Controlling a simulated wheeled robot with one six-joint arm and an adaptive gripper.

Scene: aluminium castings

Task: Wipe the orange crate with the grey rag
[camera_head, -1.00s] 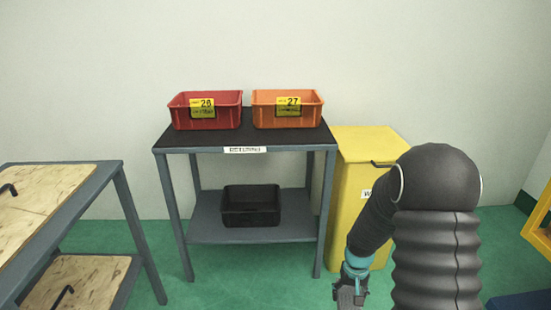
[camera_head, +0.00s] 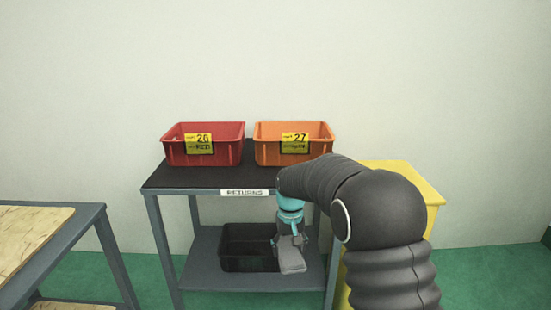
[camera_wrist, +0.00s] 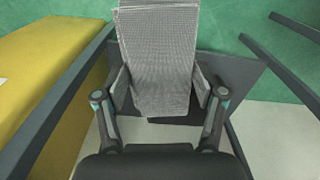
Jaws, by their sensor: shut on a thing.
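The orange crate (camera_head: 265,152) with a yellow label marked 27 stands at the right of the black-topped table (camera_head: 208,178). My gripper (camera_head: 291,246) points down in front of the table's right part, below the top's edge and apart from the crate. It is shut on the grey rag (camera_head: 291,262), which hangs folded from the fingers. In the wrist view the rag (camera_wrist: 160,60) shows as a woven grey cloth between the two fingers of my gripper (camera_wrist: 160,92). The crate's inside is mostly hidden by its front wall.
A red crate (camera_head: 230,152) marked 26 stands left of the orange one. A black bin (camera_head: 232,262) sits on the lower shelf. A yellow container (camera_head: 425,186) stands at the right, partly behind my arm. Another table (camera_head: 88,215) is at the left.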

